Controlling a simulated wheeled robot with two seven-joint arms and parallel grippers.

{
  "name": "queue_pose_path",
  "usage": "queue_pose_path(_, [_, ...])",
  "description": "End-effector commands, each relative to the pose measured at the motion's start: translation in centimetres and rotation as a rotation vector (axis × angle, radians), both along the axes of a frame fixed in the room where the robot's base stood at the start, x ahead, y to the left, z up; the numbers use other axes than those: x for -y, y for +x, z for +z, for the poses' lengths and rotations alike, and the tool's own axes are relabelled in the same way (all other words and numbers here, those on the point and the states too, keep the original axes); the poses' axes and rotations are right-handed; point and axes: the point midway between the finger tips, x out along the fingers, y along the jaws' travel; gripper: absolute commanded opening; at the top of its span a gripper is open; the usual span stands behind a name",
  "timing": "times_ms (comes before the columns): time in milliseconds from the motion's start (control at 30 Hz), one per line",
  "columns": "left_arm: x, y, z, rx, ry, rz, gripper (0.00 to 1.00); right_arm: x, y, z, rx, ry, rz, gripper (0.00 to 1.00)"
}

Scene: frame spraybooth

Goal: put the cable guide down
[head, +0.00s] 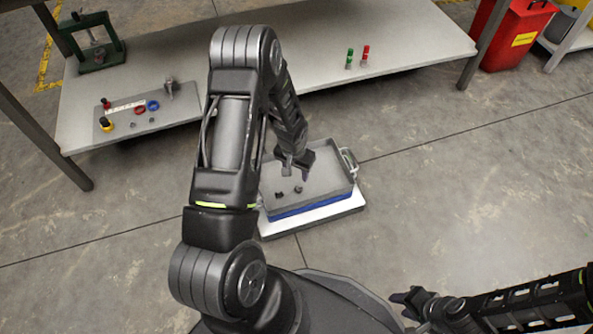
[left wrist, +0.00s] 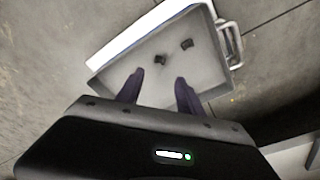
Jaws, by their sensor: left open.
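Two small dark pieces lie apart on the floor of a grey tray (head: 332,194): a left piece (head: 279,194) and a right piece (head: 298,189). I cannot tell for sure which is the cable guide. In the left wrist view the pieces (left wrist: 160,60) (left wrist: 187,44) lie beyond my fingertips, inside the tray (left wrist: 211,91). My left gripper (head: 298,170) is over the tray, and its fingers (left wrist: 160,76) are spread with nothing between them. My right gripper (head: 405,302) is low at the right, away from the tray; its jaws are unclear.
The tray has a blue lower side and a metal handle (head: 349,160), and rests on a white platform (head: 320,215). Behind is a long grey table (head: 250,75) with a green press (head: 92,42), small parts, and green and red bottles. A red bin (head: 515,35) stands at the back right.

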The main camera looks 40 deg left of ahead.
Motion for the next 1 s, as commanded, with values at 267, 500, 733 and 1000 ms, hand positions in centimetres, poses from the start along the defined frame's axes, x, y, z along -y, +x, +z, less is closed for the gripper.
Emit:
queue_pose_path(267, [0.5,-0.1,-0.1,0.000,-0.007,-0.002,0.44,0.0,0.0,0.0,0.000,0.000,0.000,0.36])
queue_pose_path(500, [10.5,-3.4,-1.6,0.016,-0.155,-0.020,0.44,0.0,0.0,0.0,0.000,0.000,0.000,0.36])
queue_pose_path(733, [24.2,-12.5,-0.7,0.005,-0.328,-0.012,0.44,0.0,0.0,0.0,0.000,0.000,0.000,0.36])
queue_pose_path(1000, [27.5,-16.7,0.4,-0.003,-0.354,-0.006,0.44,0.0,0.0,0.0,0.000,0.000,0.000,0.36])
